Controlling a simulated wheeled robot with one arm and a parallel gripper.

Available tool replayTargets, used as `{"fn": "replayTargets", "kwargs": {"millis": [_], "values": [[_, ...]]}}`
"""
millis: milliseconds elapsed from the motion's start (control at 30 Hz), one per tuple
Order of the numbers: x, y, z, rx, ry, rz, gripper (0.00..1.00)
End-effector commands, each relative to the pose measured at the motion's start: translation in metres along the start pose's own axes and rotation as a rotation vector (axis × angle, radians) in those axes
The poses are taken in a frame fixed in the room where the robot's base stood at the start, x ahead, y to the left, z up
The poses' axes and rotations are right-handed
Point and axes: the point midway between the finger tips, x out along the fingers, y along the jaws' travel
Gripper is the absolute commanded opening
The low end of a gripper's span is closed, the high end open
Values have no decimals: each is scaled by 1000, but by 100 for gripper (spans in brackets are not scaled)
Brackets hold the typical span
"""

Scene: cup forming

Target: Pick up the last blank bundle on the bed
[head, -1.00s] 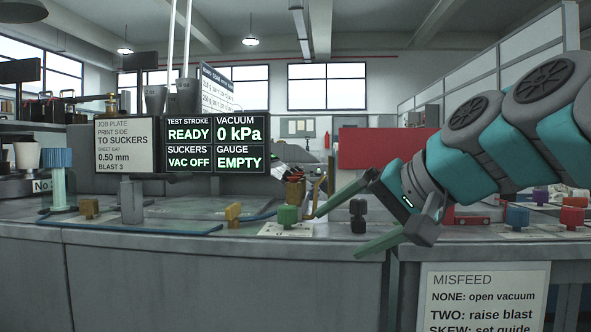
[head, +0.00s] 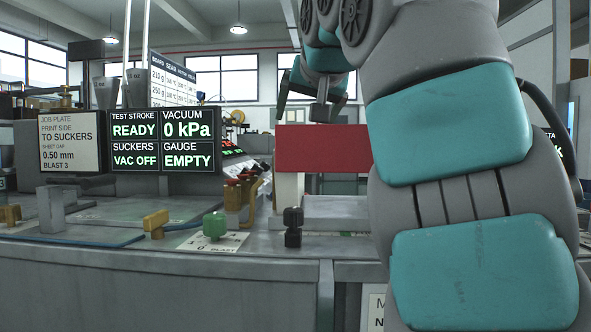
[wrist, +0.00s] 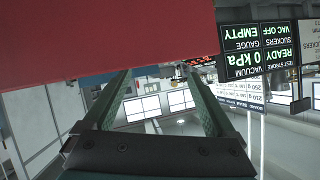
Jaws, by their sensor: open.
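My gripper (head: 312,104) is raised in the head view, above and behind the top edge of a red panel (head: 323,148), with its fingers pointing down. In the wrist view my gripper (wrist: 160,82) has its two fingers wide apart with nothing between them. The red panel (wrist: 105,35) fills the upper left of that view, close to the camera. I cannot make out a blank bundle in either view. A low grey block (head: 338,208) lies below the panel; I cannot tell whether it is part of the bed.
My arm hides the right of the head view. A display (head: 163,140) reads READY, 0 kPa, VAC OFF, EMPTY.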

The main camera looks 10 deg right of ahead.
Motion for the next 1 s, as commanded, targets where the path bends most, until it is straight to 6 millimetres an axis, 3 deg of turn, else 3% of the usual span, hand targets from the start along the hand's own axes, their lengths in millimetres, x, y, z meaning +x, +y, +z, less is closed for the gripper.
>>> {"fn": "replayTargets", "kwargs": {"millis": [700, 1000], "values": [[76, -2, 3, -9, -4, 5, 91], [80, -3, 4, -9, -4, 2, 91]]}}
